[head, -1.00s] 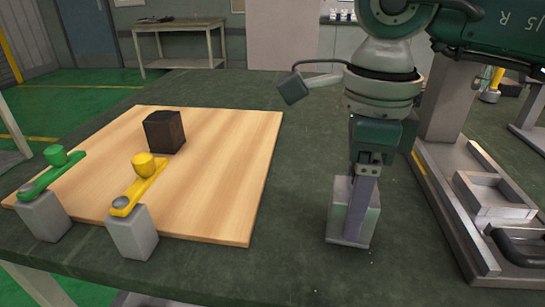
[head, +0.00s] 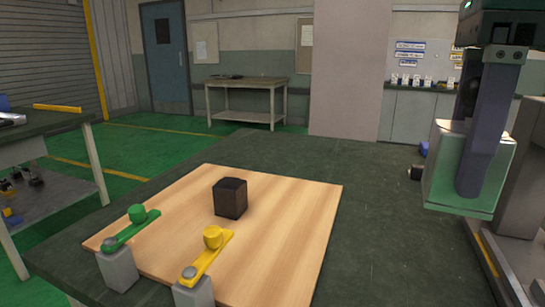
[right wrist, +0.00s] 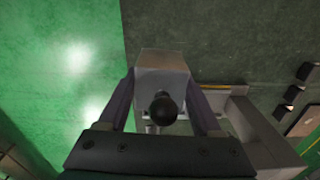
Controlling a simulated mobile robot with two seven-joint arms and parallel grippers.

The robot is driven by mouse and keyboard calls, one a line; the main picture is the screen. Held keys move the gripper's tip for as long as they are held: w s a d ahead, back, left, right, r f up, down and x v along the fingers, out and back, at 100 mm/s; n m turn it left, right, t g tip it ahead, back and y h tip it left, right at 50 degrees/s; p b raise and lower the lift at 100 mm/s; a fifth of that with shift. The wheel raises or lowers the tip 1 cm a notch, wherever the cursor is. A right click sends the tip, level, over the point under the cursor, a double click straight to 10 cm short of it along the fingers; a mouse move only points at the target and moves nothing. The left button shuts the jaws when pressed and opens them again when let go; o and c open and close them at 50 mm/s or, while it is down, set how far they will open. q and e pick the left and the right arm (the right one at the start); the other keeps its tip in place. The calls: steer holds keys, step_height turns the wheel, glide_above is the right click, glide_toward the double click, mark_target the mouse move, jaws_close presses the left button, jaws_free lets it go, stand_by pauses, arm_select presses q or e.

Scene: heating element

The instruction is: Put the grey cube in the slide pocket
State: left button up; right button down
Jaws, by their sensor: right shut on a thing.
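The grey cube (head: 443,165) is held up off the table at the right of the head view. My right gripper (head: 478,180) points down and is shut on it, with a finger across its near face. In the right wrist view the grey cube (right wrist: 158,66) sits between both fingers of my right gripper (right wrist: 163,90). Part of a grey metal slide frame (right wrist: 262,140) shows beside and beyond the cube there. In the head view the slide's base (head: 492,258) shows at the lower right; its pocket cannot be made out. My left gripper is not in view.
A wooden board (head: 290,225) lies on the dark green table (head: 300,155) with a black cube (head: 230,198) on it. A green lever (head: 130,228) and a yellow lever (head: 207,255) sit on grey posts at its front.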

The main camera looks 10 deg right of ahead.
steer(key=r+n+p, duration=0.3)
steer(key=a+r+n+p, duration=0.1)
steer(key=r+n+p, duration=0.2)
steer(key=r+n, duration=0.1)
steer(key=a+r+n+p, duration=0.1)
steer(key=r+n+p, duration=0.2)
steer(key=shift+s+a+r+n, duration=0.1)
steer(key=shift+s+r+n, duration=0.15)
steer(key=shift+n, duration=0.15)
steer(key=s+r+n+p, duration=0.2)
steer(key=r+n+p, duration=0.2)
steer(key=r+p, duration=1.1)
steer(key=s+a+r+n+p, duration=0.1)
steer(key=r+n+p, duration=0.4)
steer(key=r+p, duration=1)
steer(key=s+a+r+n+p, duration=0.1)
steer(key=s+r+n+p, duration=0.3)
steer(key=r+p, duration=1.1)
steer(key=n+p, duration=0.1)
steer(key=p, duration=0.2)
steer(key=shift+a+r, duration=0.15)
